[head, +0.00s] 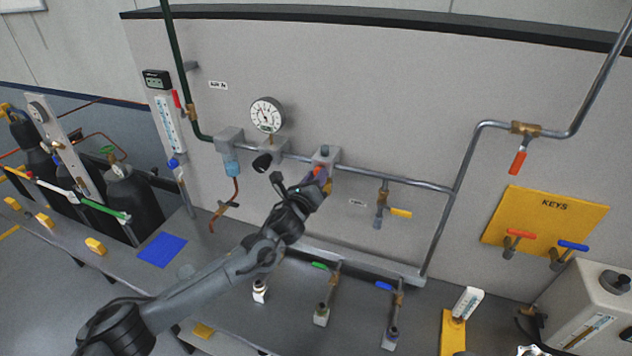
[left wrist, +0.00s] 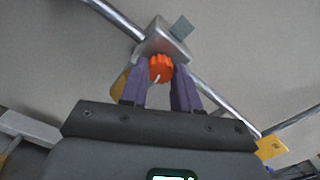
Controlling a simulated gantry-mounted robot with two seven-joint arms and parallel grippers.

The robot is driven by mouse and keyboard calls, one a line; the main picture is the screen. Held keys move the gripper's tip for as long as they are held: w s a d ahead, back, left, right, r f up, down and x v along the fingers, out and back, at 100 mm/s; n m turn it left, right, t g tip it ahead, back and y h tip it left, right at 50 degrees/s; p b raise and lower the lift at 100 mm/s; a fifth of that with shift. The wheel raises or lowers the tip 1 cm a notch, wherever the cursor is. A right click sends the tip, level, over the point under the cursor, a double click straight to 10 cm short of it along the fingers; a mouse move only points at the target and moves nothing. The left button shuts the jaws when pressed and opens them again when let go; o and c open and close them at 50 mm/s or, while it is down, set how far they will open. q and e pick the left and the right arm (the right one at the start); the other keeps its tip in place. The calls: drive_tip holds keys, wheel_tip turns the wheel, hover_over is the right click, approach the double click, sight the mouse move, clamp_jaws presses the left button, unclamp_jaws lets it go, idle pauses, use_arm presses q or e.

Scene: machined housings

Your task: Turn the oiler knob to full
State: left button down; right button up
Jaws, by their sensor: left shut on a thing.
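The oiler is a grey block (head: 325,155) on the wall pipe, left of the picture's right-hand riser. In the left wrist view its block (left wrist: 163,42) shows with an orange-red lobed knob (left wrist: 160,68) on its front. A pale mark shows on the knob. An amber part (left wrist: 119,84) shows below the block, partly hidden by a finger. My left gripper (head: 318,178) is at the oiler. In the left wrist view its two purple fingers (left wrist: 160,80) sit on either side of the knob, shut on it. In the head view the arm mostly hides the knob. My right gripper is not in view.
A round gauge (head: 267,114) and a filter with a blue bowl (head: 231,161) are left of the oiler. A yellow-handled valve (head: 400,212) hangs to its right. Below are a green-handled valve (head: 320,266) and a blue-handled valve (head: 383,286). A yellow keys board (head: 545,225) is at right.

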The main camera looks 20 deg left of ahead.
use_arm(q)
drive_tip(key=shift+m+b, duration=0.55)
drive_tip(key=shift+m, duration=0.85)
drive_tip(key=c, duration=0.8)
unclamp_jaws()
drive_tip(key=shift+s, duration=0.1)
drive_tip(key=shift+s+a+b, duration=0.1)
drive_tip(key=shift+s+b, duration=1.05)
drive_tip(key=shift+s, duration=4.15)
